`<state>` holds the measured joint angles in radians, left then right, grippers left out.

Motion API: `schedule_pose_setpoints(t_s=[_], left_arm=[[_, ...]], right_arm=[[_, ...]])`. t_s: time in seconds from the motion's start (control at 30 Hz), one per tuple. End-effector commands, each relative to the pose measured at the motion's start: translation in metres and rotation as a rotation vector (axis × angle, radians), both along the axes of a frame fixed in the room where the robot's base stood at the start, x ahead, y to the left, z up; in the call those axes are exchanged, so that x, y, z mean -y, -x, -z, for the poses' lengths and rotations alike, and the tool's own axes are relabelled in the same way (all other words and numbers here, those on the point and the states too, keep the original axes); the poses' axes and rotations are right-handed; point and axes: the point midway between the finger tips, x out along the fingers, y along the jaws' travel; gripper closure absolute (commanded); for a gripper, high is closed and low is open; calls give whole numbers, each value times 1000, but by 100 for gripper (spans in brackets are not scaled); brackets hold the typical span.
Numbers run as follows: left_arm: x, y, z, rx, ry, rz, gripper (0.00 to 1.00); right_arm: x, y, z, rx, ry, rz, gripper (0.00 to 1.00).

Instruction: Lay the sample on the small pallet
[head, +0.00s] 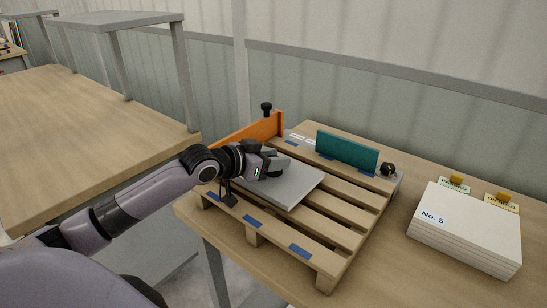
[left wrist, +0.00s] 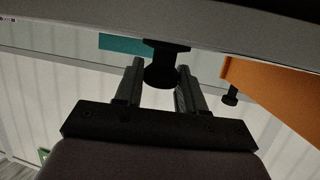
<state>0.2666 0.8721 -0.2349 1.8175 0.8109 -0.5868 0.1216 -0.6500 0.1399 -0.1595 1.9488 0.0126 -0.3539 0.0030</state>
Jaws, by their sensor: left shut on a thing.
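A flat grey slab (head: 292,188), apparently the sample, is level over the slats of the small wooden pallet (head: 345,240), toward its left side. I cannot tell whether it rests on the slats or is just above them. My left gripper (head: 272,167) is at the slab's far left part. In the left wrist view my left gripper's fingers (left wrist: 160,85) are closed around a black knob (left wrist: 162,72) joined to the grey slab (left wrist: 230,22). The gripper hides the knob and part of the slab in the head view. My right gripper is not in view.
An orange board (head: 262,131) with a black knob stands at the pallet's back left. A teal board (head: 346,152) stands at its back, near another black knob (head: 388,169). Blue patches mark the pallet. A white stack labelled No. 5 (head: 465,232) is at right.

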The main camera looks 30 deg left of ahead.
Motion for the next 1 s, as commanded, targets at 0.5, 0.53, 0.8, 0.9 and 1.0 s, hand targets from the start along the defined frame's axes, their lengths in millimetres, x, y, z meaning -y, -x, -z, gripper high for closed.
schedule_pose_setpoints(t_s=[0.5,0.53,0.8,0.9,1.0], left_arm=[[0,0,4,3,1,0,100],[0,0,5,3,1,0,100],[0,0,10,1,0,0,100],[0,0,13,-1,1,0,100],[0,0,15,-3,1,0,100]], right_arm=[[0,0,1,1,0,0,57],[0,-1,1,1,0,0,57],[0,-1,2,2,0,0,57],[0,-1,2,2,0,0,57],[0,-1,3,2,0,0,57]])
